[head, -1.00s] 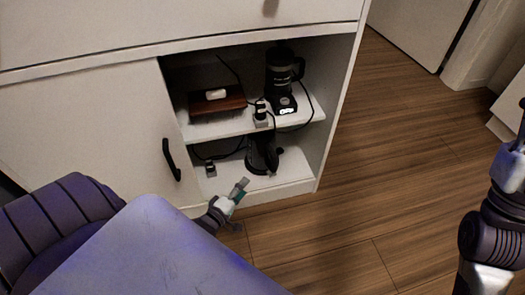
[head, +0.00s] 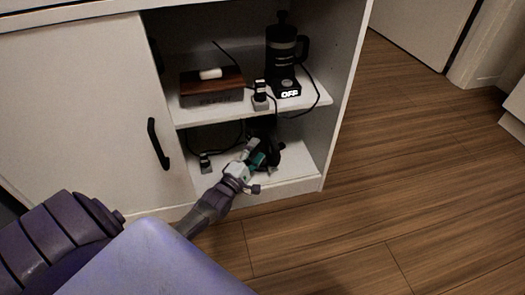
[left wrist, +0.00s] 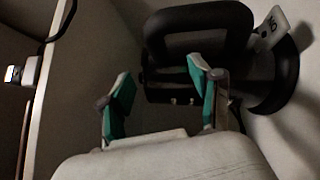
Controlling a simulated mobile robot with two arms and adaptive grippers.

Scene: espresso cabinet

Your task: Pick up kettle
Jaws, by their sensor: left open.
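The black kettle (head: 272,146) stands on the lower shelf of the open cabinet, partly hidden behind my left gripper (head: 256,160). My left gripper reaches in from the front and is open. In the left wrist view, the kettle's dark looped handle (left wrist: 205,18) is ahead of the teal-padded fingers of my left gripper (left wrist: 160,88). The right finger is close to the dark handle parts; I cannot tell whether it touches. My right gripper is out of view.
The upper shelf (head: 200,116) holds a black coffee maker (head: 283,60), a wooden-topped box (head: 213,84) and a plug (head: 260,100). Another plug (head: 205,162) sits on the lower shelf. A sliding door (head: 85,115) covers the cabinet's left. The floor (head: 400,170) at right is clear.

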